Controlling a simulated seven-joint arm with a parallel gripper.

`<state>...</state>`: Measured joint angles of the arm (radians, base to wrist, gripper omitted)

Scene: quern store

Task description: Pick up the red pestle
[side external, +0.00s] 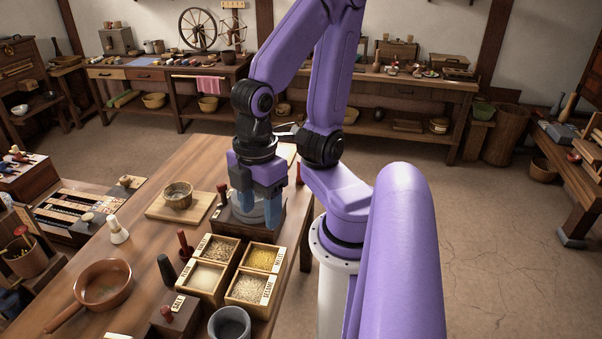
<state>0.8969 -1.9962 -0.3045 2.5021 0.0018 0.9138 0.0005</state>
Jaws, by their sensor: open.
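The red pestle (184,243) stands upright on the wooden table (150,215), with a narrow top and a wider foot. It is just left of the grain boxes, behind a black pestle (167,270). My gripper (256,214) has blue fingers and points down, to the right of the red pestle and apart from it. The fingers are open over a dark wooden block with a grey round piece (252,209). I cannot tell whether they touch it. Nothing is visibly held.
Labelled grain boxes (225,271) stand between the red pestle and my arm's base. A grey mortar (229,324) is in front. A cream pestle (118,230), a brown pan (103,284) and a bowl on a board (178,194) stand to the left. Bare table lies between them.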

